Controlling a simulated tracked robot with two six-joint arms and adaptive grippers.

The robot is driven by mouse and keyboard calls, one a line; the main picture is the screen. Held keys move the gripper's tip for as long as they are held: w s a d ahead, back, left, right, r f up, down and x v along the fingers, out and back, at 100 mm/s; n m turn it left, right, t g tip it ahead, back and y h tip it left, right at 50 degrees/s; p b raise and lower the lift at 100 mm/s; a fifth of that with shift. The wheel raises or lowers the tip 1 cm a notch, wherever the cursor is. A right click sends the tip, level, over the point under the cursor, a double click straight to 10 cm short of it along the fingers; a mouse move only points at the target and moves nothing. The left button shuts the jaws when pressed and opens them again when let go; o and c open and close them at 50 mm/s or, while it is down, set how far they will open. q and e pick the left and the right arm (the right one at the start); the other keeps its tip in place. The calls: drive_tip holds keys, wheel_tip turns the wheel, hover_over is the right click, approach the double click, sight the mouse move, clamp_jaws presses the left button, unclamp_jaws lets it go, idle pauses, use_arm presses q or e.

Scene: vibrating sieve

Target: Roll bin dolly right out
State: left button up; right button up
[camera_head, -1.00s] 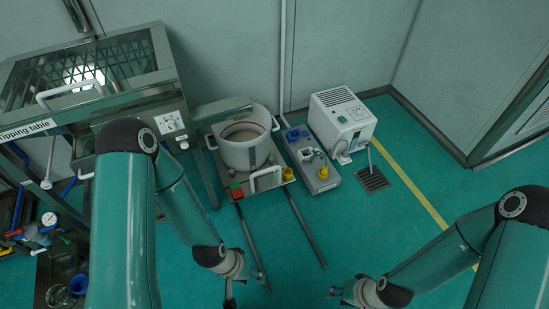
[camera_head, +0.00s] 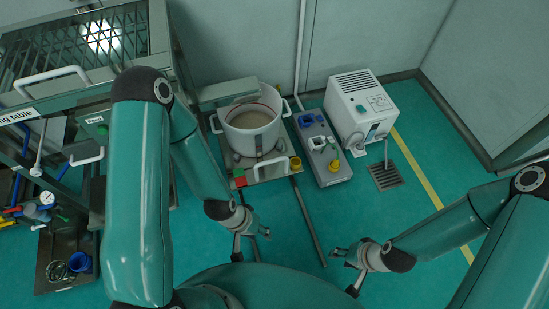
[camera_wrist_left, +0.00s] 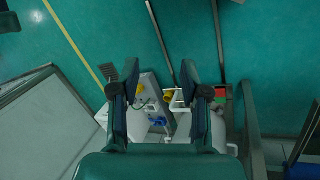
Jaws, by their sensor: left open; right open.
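The white bin (camera_head: 252,128) stands upright on its dolly (camera_head: 243,168), between the tipping table and a grey unit. The dolly's front carries a white handle (camera_head: 270,169), a red and green block (camera_head: 239,178) and a yellow knob (camera_head: 295,163). My left gripper (camera_head: 250,228) is open and empty over the floor in front of the dolly, apart from the handle. In the left wrist view its open fingers (camera_wrist_left: 153,75) point toward the handle (camera_wrist_left: 178,101); the bin is mostly hidden there. My right gripper (camera_head: 346,258) is open and empty, farther right and forward of the rails.
Floor rails (camera_head: 308,222) run out from the dolly. Right of it stand a grey unit (camera_head: 330,172) and a white machine (camera_head: 362,108) beside a floor drain (camera_head: 385,176). The tipping table (camera_head: 140,45) stands at the left.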

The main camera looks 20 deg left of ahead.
use_arm(q)
drive_tip(key=w+a+f+m+t+b, duration=0.45)
drive_tip(key=w+f+m+b, duration=0.25)
drive_tip(key=w+f+b, duration=0.45)
drive_tip(key=w+a+f+m+t+b, duration=0.4)
drive_tip(key=w+f+m+t+b, duration=0.25)
drive_tip(key=w+f+b, duration=0.45)
drive_tip(key=w+a+f+m+t+b, duration=0.4)
drive_tip(key=w+f+m+b, duration=0.4)
drive_tip(key=f+b, duration=0.4)
drive_tip(key=shift+n+y, duration=0.3)
drive_tip(key=shift+n, duration=0.05)
drive_tip(key=b+x, duration=0.6)
drive_tip(key=x, duration=1)
drive_tip(key=shift+a+f, duration=0.15)
drive_tip(key=shift+w, duration=0.55)
clamp_jaws()
